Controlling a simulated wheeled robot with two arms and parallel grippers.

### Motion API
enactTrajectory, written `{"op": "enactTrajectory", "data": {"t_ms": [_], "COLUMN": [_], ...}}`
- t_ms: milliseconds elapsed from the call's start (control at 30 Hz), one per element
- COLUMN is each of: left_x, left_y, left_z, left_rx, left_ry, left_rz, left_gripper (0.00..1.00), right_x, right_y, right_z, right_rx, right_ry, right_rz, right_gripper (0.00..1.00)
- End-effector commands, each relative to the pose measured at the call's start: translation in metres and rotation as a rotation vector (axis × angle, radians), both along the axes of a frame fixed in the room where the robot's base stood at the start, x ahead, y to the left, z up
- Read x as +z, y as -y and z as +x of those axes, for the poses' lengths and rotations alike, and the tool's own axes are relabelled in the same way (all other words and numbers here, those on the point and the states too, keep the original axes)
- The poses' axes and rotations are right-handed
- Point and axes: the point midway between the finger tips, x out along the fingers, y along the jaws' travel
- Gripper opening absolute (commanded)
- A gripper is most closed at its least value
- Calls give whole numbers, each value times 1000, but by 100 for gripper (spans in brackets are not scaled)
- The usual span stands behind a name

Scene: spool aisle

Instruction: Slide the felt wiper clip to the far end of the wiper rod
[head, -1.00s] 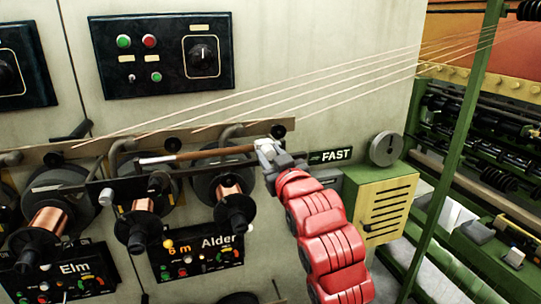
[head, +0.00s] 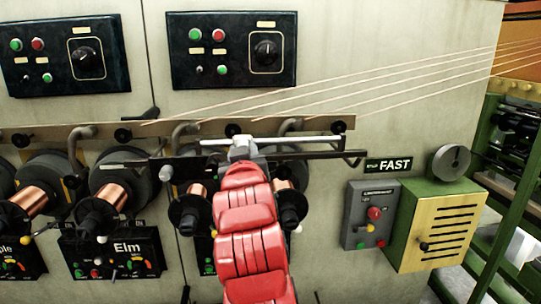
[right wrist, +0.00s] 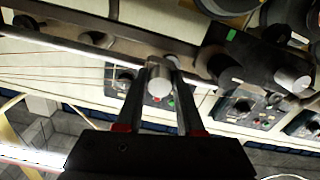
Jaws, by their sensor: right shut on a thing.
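The wiper rod (head: 300,140) is a thin, pale horizontal bar in front of the machine's spools. My right gripper (head: 240,147) is at its left part in the head view, with much of the rod showing to its right. In the right wrist view my right gripper (right wrist: 161,85) is shut on a pale, short cylinder, which I take to be the felt wiper clip (right wrist: 159,74). The clip's contact with the rod is hard to make out. My left gripper is in neither view.
Copper spools (head: 103,210) and small control boxes stand below the rod. Several threads (head: 400,80) run up to the right above it. A grey button box (head: 368,215) and a yellow-green vented box (head: 437,228) stand to the right, under the FAST sign (head: 389,164).

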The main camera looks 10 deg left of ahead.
Motion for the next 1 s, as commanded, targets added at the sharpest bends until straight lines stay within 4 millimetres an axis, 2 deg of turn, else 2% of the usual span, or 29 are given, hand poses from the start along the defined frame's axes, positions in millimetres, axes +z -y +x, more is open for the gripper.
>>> {"op": "enactTrajectory", "data": {"t_ms": [133,500,533,700,1000], "left_x": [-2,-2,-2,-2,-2], "left_y": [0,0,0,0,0], "left_z": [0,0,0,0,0], "left_rx": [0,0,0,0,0], "left_ry": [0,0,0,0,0], "left_rz": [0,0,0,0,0], "left_gripper": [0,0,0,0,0], "right_x": [-1,-1,-1,0,0], "right_y": [-12,-13,-13,-13,-12], "right_z": [-4,-4,-4,-4,-5], "right_rx": [2,2,2,1,0], "right_ry": [-3,-1,-1,-1,0], "right_rz": [-1,0,0,0,0], "right_gripper": [0,0,38,67,67]}}
